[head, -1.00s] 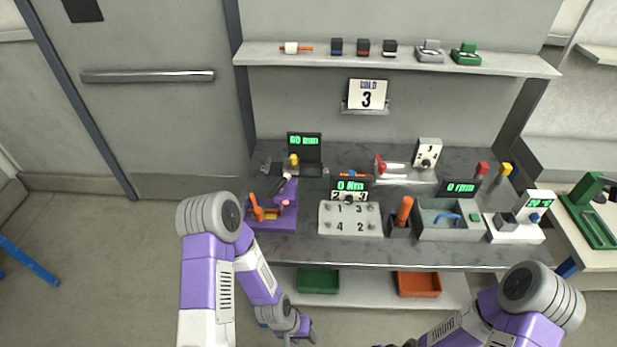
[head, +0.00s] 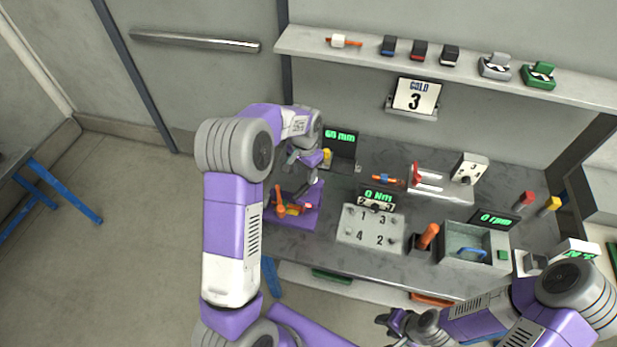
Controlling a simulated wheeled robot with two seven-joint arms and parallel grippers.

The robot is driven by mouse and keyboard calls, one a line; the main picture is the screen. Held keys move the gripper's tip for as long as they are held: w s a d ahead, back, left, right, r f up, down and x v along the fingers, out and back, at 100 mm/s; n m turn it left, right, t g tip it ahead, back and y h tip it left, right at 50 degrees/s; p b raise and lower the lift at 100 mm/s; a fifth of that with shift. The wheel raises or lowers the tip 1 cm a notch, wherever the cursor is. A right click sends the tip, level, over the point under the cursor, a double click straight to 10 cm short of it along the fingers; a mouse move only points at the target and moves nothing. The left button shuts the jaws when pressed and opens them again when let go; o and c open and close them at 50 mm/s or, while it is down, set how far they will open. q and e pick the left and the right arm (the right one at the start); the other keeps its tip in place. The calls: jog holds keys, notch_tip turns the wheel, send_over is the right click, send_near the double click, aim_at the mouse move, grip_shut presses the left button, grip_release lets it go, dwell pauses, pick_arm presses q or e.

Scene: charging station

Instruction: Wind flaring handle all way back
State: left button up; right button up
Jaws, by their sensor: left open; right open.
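A purple fixture (head: 309,217) stands at the left front of the bench, with an upright orange handle (head: 281,201) on its left side and smaller orange and pink parts beside it. I take this to be the flaring tool. My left gripper (head: 306,188) is open and points down just above the fixture, to the right of the orange handle. It hides part of the fixture, and I cannot tell whether it touches. My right gripper (head: 391,322) is open in front of the bench, low and away from the fixture.
A numbered plate (head: 370,228) stands right of the fixture, then an orange-handled tool in a holder (head: 428,236) and a grey tray (head: 470,257). A display reading in mm (head: 340,136) stands behind. A shelf (head: 450,72) runs above.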

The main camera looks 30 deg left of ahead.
aim_at(304, 187)
pick_arm(q)
jog(key=shift+s+f, duration=0.4)
jog(key=shift+f, duration=0.25)
jog(key=shift+s+f, duration=0.35)
jog(key=shift+f, duration=0.25)
jog(key=shift+w+f, duration=0.25)
jog(key=shift+f, duration=0.4)
jog(key=shift+w+f, duration=0.2)
jog(key=shift+f, duration=0.7)
jog(key=shift+s, duration=0.15)
jog(key=c, duration=0.4)
grip_shut()
